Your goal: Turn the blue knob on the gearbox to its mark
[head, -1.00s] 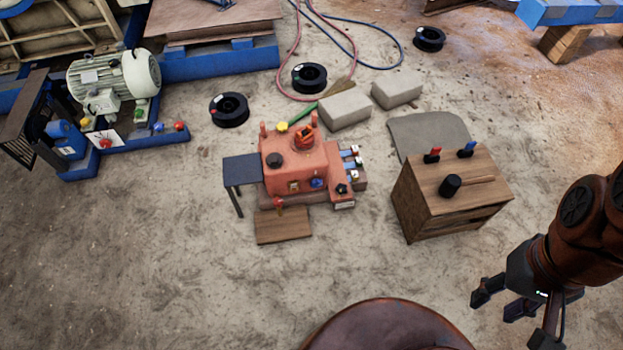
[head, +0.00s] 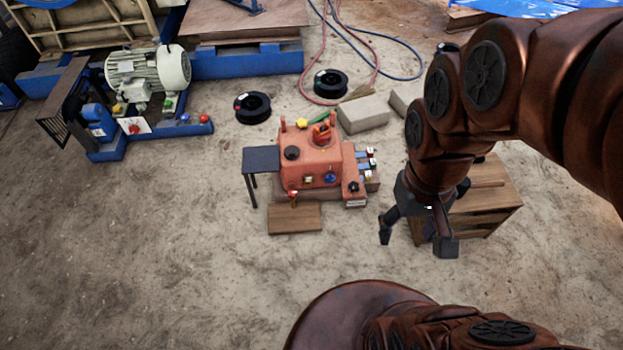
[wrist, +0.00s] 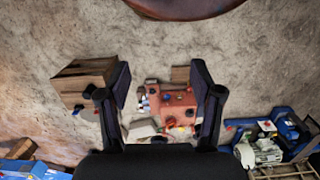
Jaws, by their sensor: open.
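The orange-red gearbox (head: 310,160) stands on the ground at the middle of the head view. The small blue knob (head: 330,178) is on its front face, right of a pale square fitting; its mark is too small to make out. My gripper (head: 418,246) is open and empty, to the right of the gearbox and well apart from it, in front of the wooden crate. In the wrist view the gearbox (wrist: 176,103) shows beyond and between the open fingers (wrist: 160,95). The blue knob is small there.
A wooden crate (head: 490,205) stands right of the gearbox, partly hidden by my arm. A small dark side table (head: 261,159) adjoins its left, and a wooden board (head: 294,218) lies in front. A grey motor (head: 148,70) is at left.

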